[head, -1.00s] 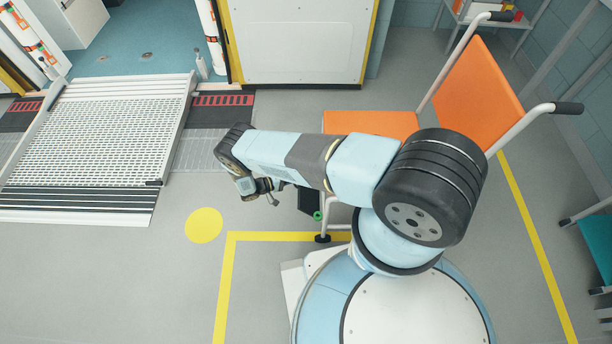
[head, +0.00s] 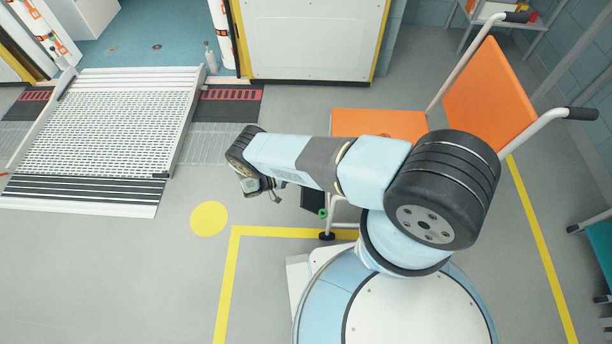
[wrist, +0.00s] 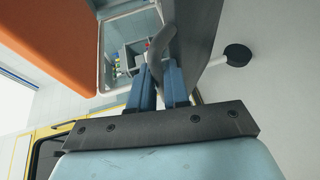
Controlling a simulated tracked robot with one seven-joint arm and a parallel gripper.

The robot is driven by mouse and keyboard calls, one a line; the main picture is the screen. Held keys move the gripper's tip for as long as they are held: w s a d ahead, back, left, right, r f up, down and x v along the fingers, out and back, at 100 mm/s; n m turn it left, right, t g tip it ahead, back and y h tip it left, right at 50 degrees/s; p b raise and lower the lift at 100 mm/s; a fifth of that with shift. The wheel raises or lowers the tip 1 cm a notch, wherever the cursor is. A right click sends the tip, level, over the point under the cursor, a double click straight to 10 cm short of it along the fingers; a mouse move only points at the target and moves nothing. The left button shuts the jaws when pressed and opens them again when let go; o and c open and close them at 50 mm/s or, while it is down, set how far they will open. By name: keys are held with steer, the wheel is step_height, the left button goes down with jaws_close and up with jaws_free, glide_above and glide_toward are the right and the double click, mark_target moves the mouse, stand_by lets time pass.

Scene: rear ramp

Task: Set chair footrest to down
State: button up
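The wheelchair has an orange seat (head: 385,124), an orange backrest (head: 490,97) and white tube frame. Its footrest seems to be the dark plate (head: 312,200) with a green tip, below the front of the seat and partly hidden by my arm. My gripper (head: 270,188) is left of that plate in the head view, and I see no clear contact. In the wrist view my gripper's blue fingers (wrist: 160,85) point towards a dark plate (wrist: 202,40) close ahead, overlapping it in the picture. A narrow gap shows between the finger bases; the tips are unclear. The orange seat (wrist: 45,40) is at upper left.
A perforated ramp (head: 120,125) lies at the left, beside a yellow floor dot (head: 209,219). A white cabinet (head: 307,40) stands behind. A yellow floor line (head: 228,280) runs near my base. A teal seat (head: 602,250) is at the right edge.

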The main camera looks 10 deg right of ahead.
steer(key=v, duration=1.2)
steer(key=shift+c, duration=0.3)
